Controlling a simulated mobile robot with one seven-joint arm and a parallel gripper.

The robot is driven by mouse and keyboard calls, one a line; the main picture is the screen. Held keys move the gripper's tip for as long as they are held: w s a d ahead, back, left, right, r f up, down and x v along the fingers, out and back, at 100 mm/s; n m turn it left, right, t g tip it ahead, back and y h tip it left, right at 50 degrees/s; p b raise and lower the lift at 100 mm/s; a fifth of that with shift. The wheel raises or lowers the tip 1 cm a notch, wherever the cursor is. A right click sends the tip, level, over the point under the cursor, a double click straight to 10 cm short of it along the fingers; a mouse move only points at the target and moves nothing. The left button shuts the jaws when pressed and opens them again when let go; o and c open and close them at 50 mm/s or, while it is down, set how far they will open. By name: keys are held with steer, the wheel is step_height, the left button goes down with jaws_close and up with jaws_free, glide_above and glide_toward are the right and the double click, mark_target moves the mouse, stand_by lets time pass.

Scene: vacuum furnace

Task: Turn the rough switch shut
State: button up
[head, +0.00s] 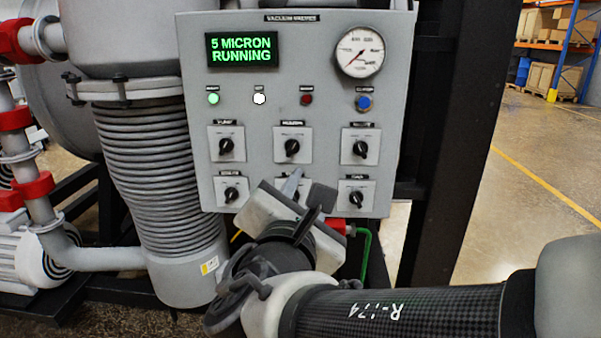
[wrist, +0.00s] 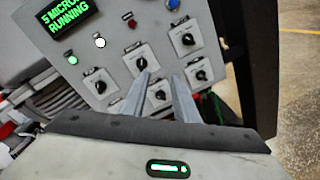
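A grey control panel (head: 335,105) carries two rows of black rotary switches on white plates. Their labels are too small to read surely, so I cannot tell which is the rough switch. The top row has a left switch (head: 226,145), a middle switch (head: 292,147) and a right switch (head: 360,149). Below are a left switch (head: 231,193) and a right switch (head: 357,198); my gripper (head: 306,190) mostly hides the lower middle one. In the wrist view my gripper (wrist: 160,76) is open, and the lower middle switch (wrist: 160,95) shows between its fingers, apparently untouched.
A green display (head: 241,50) reads "5 MICRON RUNNING". A round gauge (head: 360,52) and a blue button (head: 364,102) are at the upper right. A ribbed bellows pipe (head: 148,150) stands left of the panel. Open floor (head: 540,180) lies to the right.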

steer(key=a+n+y, duration=0.1)
steer(key=a+n, duration=0.1)
steer(key=a, duration=0.2)
steer(key=b, duration=0.2)
glide_toward(293, 148)
steer(key=shift+t, duration=0.4)
steer(key=w, duration=0.8)
steer(key=shift+d+f, duration=0.3)
steer(key=shift+d, duration=0.05)
jaws_close()
